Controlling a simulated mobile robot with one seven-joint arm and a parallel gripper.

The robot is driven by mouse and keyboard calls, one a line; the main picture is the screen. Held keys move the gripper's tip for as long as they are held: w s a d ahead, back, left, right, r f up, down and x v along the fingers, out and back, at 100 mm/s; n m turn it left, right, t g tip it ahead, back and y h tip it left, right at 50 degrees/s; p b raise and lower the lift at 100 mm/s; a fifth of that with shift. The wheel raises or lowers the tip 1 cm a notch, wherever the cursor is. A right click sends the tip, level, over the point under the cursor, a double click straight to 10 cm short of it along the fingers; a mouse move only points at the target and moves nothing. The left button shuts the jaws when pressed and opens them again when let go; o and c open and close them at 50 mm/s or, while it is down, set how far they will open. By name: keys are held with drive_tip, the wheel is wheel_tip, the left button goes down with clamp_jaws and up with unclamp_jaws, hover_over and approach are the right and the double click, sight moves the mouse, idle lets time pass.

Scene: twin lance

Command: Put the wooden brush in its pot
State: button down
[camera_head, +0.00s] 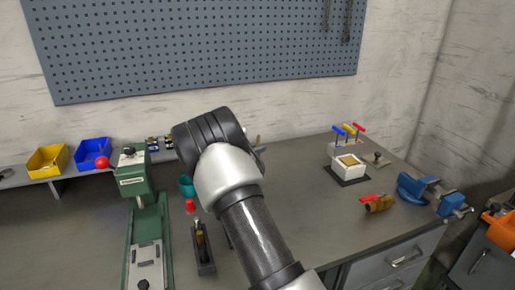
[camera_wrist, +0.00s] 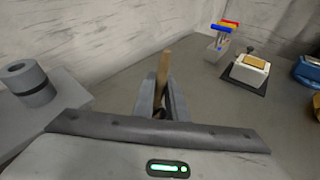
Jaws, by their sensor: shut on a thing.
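In the wrist view the wooden brush (camera_wrist: 163,68) shows as a brown wooden handle standing up, slightly tilted, between the fingers of my gripper (camera_wrist: 160,100). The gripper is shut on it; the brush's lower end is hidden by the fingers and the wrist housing. In the head view only a small tip of the brush (camera_head: 258,138) shows past my arm, which hides the gripper. A teal cup (camera_head: 186,186) stands on the bench left of my wrist, partly hidden by it. I cannot tell for sure whether it is the brush's pot.
A green machine (camera_head: 136,180) with a red knob stands left of my arm. Yellow (camera_head: 47,160) and blue bins (camera_head: 92,152) sit on the back shelf. A white block (camera_head: 349,165), a brass valve (camera_head: 378,204) and a blue vise (camera_head: 425,188) are at right.

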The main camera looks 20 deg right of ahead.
drive_tip(key=shift+f, duration=0.2)
drive_tip(key=c, duration=1.7)
unclamp_jaws()
drive_tip(key=shift+a, duration=0.1)
